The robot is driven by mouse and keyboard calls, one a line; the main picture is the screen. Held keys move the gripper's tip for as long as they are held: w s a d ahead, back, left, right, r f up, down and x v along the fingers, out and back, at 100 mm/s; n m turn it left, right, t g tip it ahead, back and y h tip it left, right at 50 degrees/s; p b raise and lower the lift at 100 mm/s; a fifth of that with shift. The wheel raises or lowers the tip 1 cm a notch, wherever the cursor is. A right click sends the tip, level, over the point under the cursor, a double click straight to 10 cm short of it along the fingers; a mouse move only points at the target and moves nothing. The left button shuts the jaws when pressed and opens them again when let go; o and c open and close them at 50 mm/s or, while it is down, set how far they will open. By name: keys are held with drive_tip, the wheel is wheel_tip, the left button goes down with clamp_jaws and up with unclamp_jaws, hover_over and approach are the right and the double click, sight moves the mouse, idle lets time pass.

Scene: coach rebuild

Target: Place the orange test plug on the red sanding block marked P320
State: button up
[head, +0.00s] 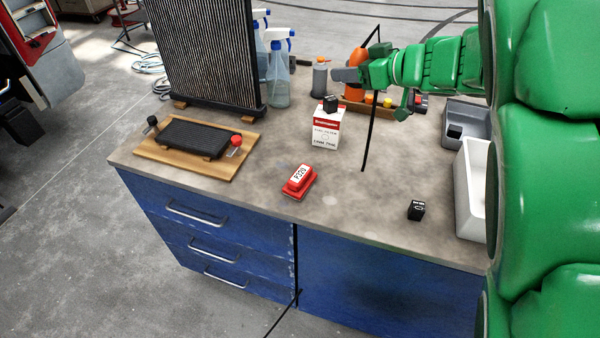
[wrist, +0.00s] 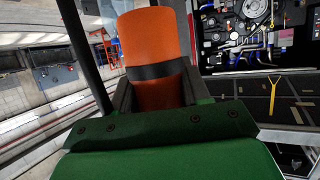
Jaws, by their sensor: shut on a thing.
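The orange test plug (wrist: 152,40) is upright in my gripper in the wrist view, a cylinder with a dark band around it. My gripper (wrist: 155,92) is shut on its lower part. In the head view my gripper (head: 352,75) reaches in from the right at the back of the bench, with orange of the plug (head: 357,60) showing above and below the grey fingers. The red sanding block (head: 299,181), with a white P320 label, lies near the bench's front edge, in front and left of my gripper. Its top is bare.
A thin black upright rod (head: 370,130) stands by my gripper. A red-and-white box (head: 326,128) with a black item on it is behind the block. A small black cube (head: 416,210) and white bin (head: 470,190) are right; a wooden board (head: 150,152) is left.

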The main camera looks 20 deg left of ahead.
drive_tip(key=s+a+f+n+g, duration=0.1)
drive_tip(key=s+f+n+g, duration=0.25)
drive_tip(key=s, duration=0.65)
drive_tip(key=s+a+f+n+g, duration=0.1)
drive_tip(key=s+f+n+g, duration=0.3)
drive_tip(key=s, duration=0.7)
hover_over(300, 179)
drive_tip(key=a, duration=0.2)
wheel_tip(300, 179, down, 8)
drive_tip(key=r, duration=0.1)
drive_tip(key=shift+w+a+f+m+g+y, duration=0.1)
drive_tip(key=shift+w+f+m+g+y, duration=0.1)
drive_tip(key=shift+w+f, duration=0.25)
drive_tip(key=shift+w+a+f+m+g+y, duration=0.1)
drive_tip(key=shift+w+f+m+y, duration=0.1)
drive_tip(key=shift+f, duration=0.3)
drive_tip(key=shift+w+f, duration=0.1)
drive_tip(key=shift+f, duration=1.5)
drive_tip(key=shift+f, duration=0.1)
drive_tip(key=o, duration=1.3)
drive_tip(key=shift+o, duration=0.2)
